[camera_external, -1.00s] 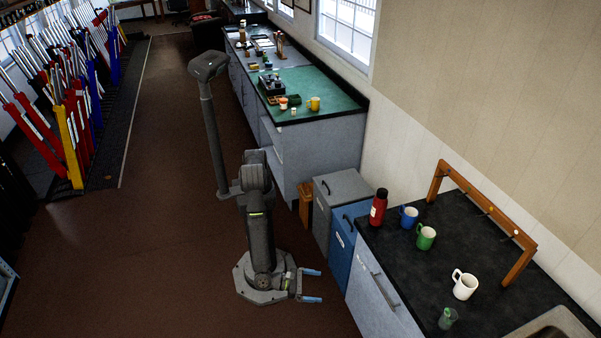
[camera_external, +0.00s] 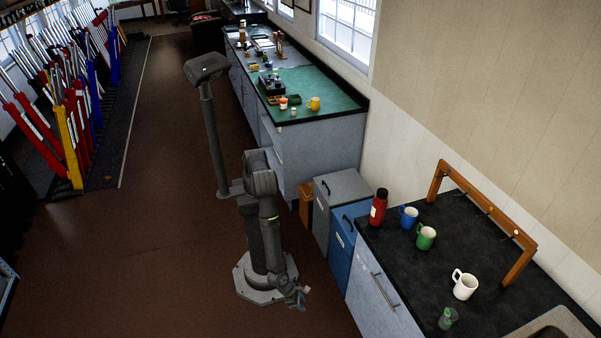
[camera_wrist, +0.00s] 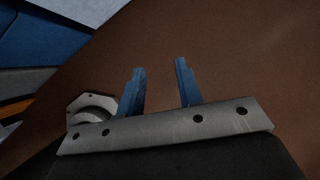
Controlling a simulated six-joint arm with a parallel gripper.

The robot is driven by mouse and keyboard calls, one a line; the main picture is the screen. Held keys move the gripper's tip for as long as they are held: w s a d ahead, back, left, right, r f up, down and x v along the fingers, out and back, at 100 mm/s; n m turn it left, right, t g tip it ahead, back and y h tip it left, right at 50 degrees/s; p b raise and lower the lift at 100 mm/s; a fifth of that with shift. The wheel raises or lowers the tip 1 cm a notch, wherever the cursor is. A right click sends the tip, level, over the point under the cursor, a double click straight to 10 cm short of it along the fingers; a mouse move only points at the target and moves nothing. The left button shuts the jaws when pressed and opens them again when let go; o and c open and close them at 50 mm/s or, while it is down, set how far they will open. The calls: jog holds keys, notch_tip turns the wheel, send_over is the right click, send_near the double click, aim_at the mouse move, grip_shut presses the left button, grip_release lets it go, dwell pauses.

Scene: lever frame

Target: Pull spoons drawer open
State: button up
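A pale grey drawer front (camera_external: 362,308) with a bar handle (camera_external: 384,291) is in the near counter, right of my arm in the external view. It looks shut, and no label naming spoons can be read. My gripper (camera_external: 298,297) is low beside my base, left of that front and apart from it. In the wrist view, its two blue fingers (camera_wrist: 160,67) stand apart with nothing between them. They are over the brown floor, and the handle is not in that view.
A blue bin (camera_external: 340,252) and a grey bin (camera_external: 322,222) stand left of the drawer front. The counter (camera_external: 410,270) holds a red bottle (camera_external: 378,208), several mugs and a wooden rack (camera_external: 520,262). The floor (camera_external: 150,270) left of my base is clear.

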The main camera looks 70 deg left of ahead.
jog(key=s+d+f+n+g+h, duration=0.2)
jog(key=s+d+f+g+h, duration=0.15)
jog(key=s+g, duration=0.2)
jog(key=n+t+h, duration=0.8)
jog(key=n+t, duration=0.1)
jog(key=t, duration=0.5)
send_near(381, 289)
jog(key=x, duration=1)
jog(key=shift+w+f, duration=0.1)
jog(key=shift+f, duration=0.2)
